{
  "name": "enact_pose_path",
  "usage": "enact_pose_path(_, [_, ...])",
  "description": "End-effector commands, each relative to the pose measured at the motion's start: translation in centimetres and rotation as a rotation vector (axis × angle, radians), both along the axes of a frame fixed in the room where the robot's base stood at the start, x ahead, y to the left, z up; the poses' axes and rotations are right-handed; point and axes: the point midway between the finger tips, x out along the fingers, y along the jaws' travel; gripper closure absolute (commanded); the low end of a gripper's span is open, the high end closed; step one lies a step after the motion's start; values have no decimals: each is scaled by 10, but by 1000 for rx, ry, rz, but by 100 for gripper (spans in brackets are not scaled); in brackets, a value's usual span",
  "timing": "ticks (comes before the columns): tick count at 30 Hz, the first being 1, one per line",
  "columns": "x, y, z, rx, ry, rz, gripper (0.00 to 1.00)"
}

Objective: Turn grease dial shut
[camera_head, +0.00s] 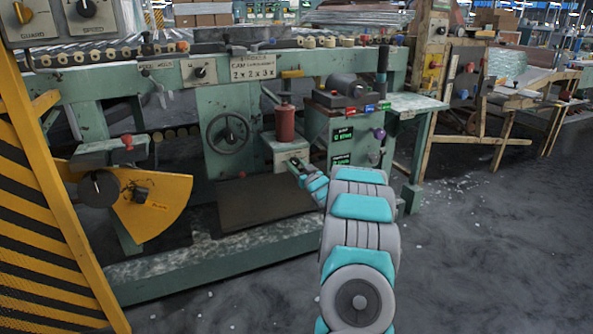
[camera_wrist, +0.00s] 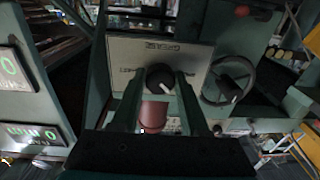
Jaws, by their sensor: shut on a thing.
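The grease dial (camera_wrist: 158,72) is a round black knob with a white pointer mark, on a pale panel (camera_wrist: 125,52) with dark lettering too blurred to read fully. In the wrist view the mark points down and slightly right. My gripper (camera_wrist: 163,84) is shut on the dial, one finger on each side. In the head view my gripper (camera_head: 297,167) reaches the front of the small green box (camera_head: 290,148) under the red canister (camera_head: 285,122); the dial cannot be made out there. The red canister also shows in the wrist view (camera_wrist: 152,117), behind the fingers.
A spoked handwheel (camera_head: 228,132) sits left of the box. A machine block with green displays (camera_head: 342,136) and a purple knob (camera_head: 379,133) stands close on the right. A dark plate (camera_head: 262,200) lies below. A yellow-black striped guard (camera_head: 35,190) stands far left.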

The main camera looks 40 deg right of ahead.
Motion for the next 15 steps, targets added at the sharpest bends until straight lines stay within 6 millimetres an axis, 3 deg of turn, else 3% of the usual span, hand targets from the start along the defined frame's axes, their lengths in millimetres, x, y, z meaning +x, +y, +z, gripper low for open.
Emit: enact_pose_path(15, [0, 0, -6, -466, 114, 3, 100])
